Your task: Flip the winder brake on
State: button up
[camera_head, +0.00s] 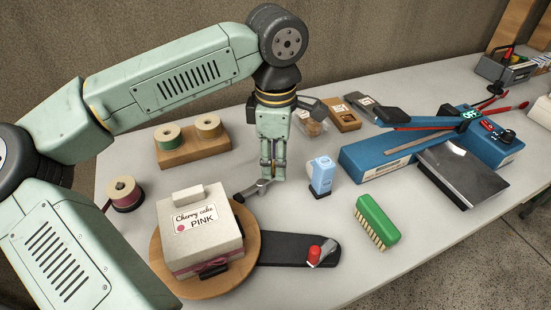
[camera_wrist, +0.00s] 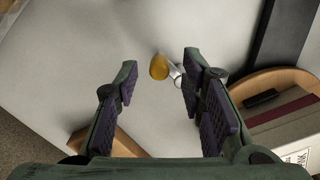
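In the wrist view, a small orange knob (camera_wrist: 159,67) on a short metal lever (camera_wrist: 175,74) shows beyond my fingertips, partly behind the right finger. In the head view, a grey metal lever (camera_head: 253,189) lies just below my gripper (camera_head: 272,172), beside the turntable (camera_head: 160,262); its knob is not visible there. A second lever with a red knob (camera_head: 314,253) sits on the dark base plate (camera_head: 290,247). No label shows which lever is the winder brake. My gripper is open and empty, its fingers (camera_wrist: 158,95) apart and pointing down over the table.
A cherry cake box (camera_head: 200,250) stands on the turntable. A light blue bottle (camera_head: 322,173) stands right of my gripper, near a green brush (camera_head: 376,220). A wooden spool holder (camera_head: 190,154) and a red-wound spool (camera_head: 125,194) are left. A blue sealer (camera_head: 380,160) is right.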

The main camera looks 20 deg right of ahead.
jog(key=shift+f, duration=0.7)
jog(key=shift+c, duration=0.5)
grip_shut()
